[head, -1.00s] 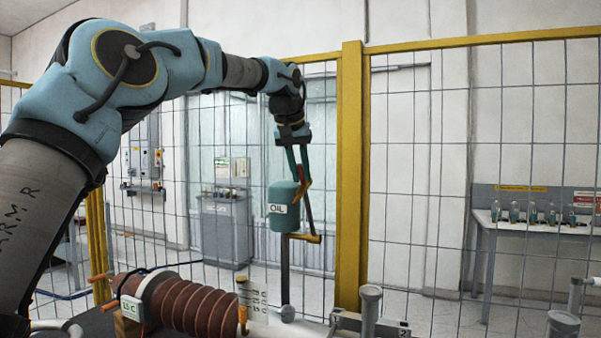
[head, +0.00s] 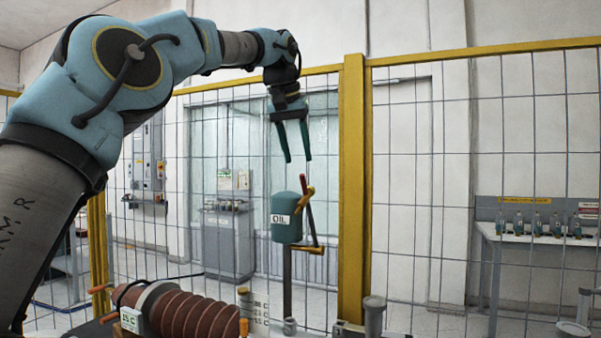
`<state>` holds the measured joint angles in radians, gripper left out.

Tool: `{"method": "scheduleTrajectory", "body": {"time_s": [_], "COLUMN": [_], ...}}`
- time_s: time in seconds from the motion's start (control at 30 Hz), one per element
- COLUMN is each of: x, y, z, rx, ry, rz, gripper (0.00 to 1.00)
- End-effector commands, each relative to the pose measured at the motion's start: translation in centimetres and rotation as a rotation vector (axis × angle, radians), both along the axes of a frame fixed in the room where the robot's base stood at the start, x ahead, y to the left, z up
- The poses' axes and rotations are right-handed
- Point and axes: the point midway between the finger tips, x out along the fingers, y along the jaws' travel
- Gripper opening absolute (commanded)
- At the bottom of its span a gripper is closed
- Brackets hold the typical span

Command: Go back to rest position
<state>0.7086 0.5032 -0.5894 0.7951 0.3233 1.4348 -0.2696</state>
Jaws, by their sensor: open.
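My gripper (head: 298,160) hangs from the end of my raised arm with its two green fingers pointing down. The fingers are spread and nothing is between them. Below it stands a teal canister (head: 286,232) labelled OIL on a grey post. A lever (head: 310,215) with red and yellow parts is on the canister's right side. The fingertips are above the lever and canister, apart from both.
A yellow-framed mesh fence (head: 352,190) runs behind the canister. A ribbed brown bushing (head: 178,315) lies at the bottom left. Behind the fence are a grey cabinet (head: 228,243) and a bench (head: 548,241) with several small bottles.

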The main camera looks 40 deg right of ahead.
Motion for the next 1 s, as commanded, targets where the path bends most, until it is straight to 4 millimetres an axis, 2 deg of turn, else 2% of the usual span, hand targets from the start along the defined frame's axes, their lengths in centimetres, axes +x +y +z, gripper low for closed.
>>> {"method": "scheduleTrajectory", "body": {"time_s": [0.1,0.2,0.77,0.87,0.97,1.0], "x": [-0.3,-0.5,-0.5,-0.1,1.1,1.9], "y": [0.5,0.8,0.9,1.2,2.1,2.9], "z": [1.4,1.9,2.0,1.5,-0.6,-1.9], "rx": [-0.002,0.000,0.000,0.007,0.033,0.049], "ry": [0.000,0.000,0.000,-0.003,-0.012,-0.016], "rz": [0.001,0.000,0.000,0.006,0.020,0.032], "gripper": [0.47,0.47,0.47,0.47,0.47,0.47]}}
